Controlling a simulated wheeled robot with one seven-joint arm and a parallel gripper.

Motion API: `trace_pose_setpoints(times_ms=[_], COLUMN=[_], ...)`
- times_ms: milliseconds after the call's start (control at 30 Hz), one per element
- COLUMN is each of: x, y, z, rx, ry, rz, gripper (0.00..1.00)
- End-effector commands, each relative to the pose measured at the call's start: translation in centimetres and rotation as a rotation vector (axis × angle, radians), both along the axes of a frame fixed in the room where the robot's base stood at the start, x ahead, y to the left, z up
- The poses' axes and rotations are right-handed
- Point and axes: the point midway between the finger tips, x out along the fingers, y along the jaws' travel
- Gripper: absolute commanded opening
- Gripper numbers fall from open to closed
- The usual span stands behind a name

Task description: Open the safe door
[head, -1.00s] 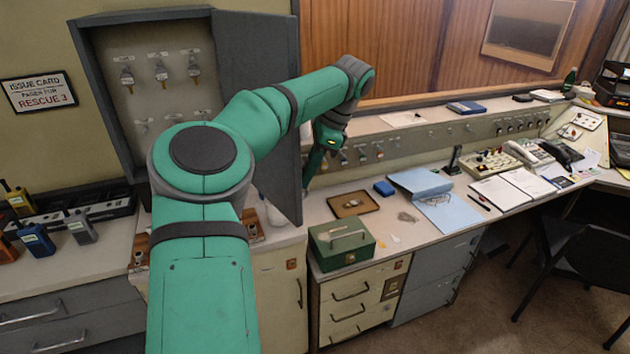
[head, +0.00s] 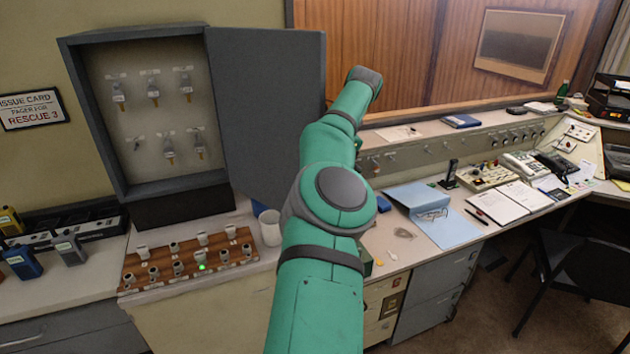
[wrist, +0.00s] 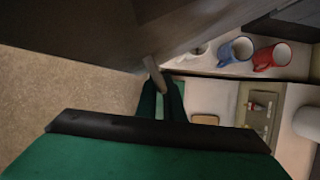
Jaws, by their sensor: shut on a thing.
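My gripper (wrist: 162,90) is shut on this handle. In the head view my gripper is hidden behind the door and my arm.
A wooden board with several pegs (head: 190,256) and a white cup (head: 270,228) stand on the counter below the safe. The wrist view shows a blue mug (wrist: 236,51) and a red mug (wrist: 272,57) near the door. A blue folder (head: 430,205) lies on the desk.

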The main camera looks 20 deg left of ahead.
Motion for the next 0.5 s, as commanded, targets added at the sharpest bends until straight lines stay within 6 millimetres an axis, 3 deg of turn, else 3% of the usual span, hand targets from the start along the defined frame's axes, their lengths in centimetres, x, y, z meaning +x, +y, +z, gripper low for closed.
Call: trace_pose_setpoints(times_ms=[433,500], x=[-0.12,-0.13], y=[0.38,0.36], z=[0.13,0.13], rx=[0.007,0.006], ry=[0.001,0.002], rz=[0.01,0.01], gripper=[0.0,0.22])
